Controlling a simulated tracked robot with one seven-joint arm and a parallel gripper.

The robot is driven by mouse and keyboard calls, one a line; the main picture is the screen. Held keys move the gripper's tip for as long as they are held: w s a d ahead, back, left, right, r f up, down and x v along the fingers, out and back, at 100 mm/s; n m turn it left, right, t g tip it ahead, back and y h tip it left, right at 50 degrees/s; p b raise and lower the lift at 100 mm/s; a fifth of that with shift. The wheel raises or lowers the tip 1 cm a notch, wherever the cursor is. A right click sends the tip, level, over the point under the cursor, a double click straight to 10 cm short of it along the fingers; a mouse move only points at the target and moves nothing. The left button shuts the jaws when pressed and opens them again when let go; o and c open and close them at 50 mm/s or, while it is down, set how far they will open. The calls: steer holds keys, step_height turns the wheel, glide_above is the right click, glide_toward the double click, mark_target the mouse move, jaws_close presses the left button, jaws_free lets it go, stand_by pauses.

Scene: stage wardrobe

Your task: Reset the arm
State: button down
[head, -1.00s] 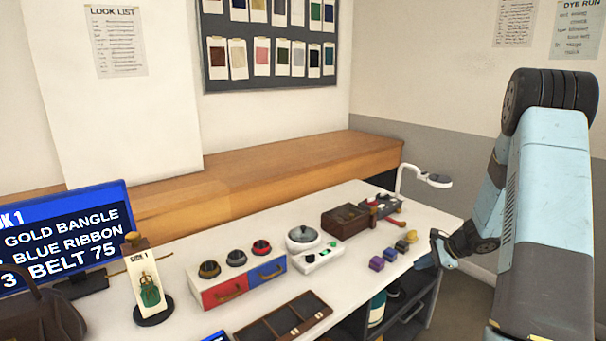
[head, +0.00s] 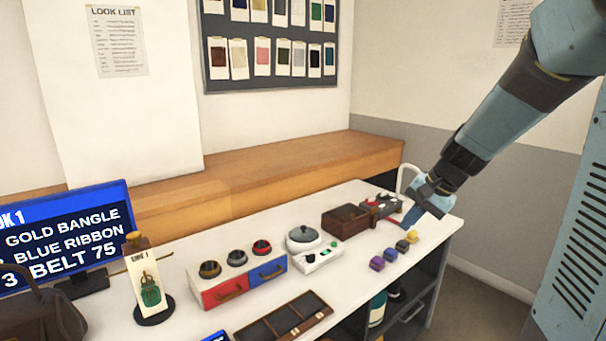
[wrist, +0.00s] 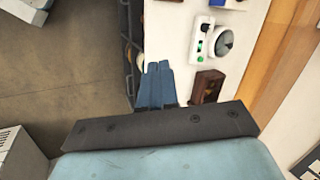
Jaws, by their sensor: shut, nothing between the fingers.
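My gripper (head: 410,217) hangs at the right end of the white table, its blue fingers pointing down and left beside the red-handled tool. In the wrist view its fingers (wrist: 158,68) are together with nothing between them. My arm reaches in from the upper right of the head view. Whether the fingertips touch the table cannot be told.
Near the gripper are a brown wooden box (head: 345,221), a red-handled tool (head: 380,207), and several small coloured blocks (head: 377,263). Farther left are a dial scale (head: 303,238), red and blue drawers (head: 224,292), a divided tray (head: 283,321) and a tagged stand (head: 150,290).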

steer(key=s+r+n+t+h, duration=0.1)
steer(key=s+r+n+h, duration=0.1)
steer(key=s, duration=0.8)
steer(key=s+a+r+n+t+h, duration=0.1)
steer(key=s+r+n, duration=0.4)
steer(key=s, duration=0.5)
step_height(320, 180, up, 2)
steer(key=shift+s+a+t+h, duration=0.15)
steer(key=shift+a+t+h, duration=0.15)
steer(key=shift+h, duration=0.4)
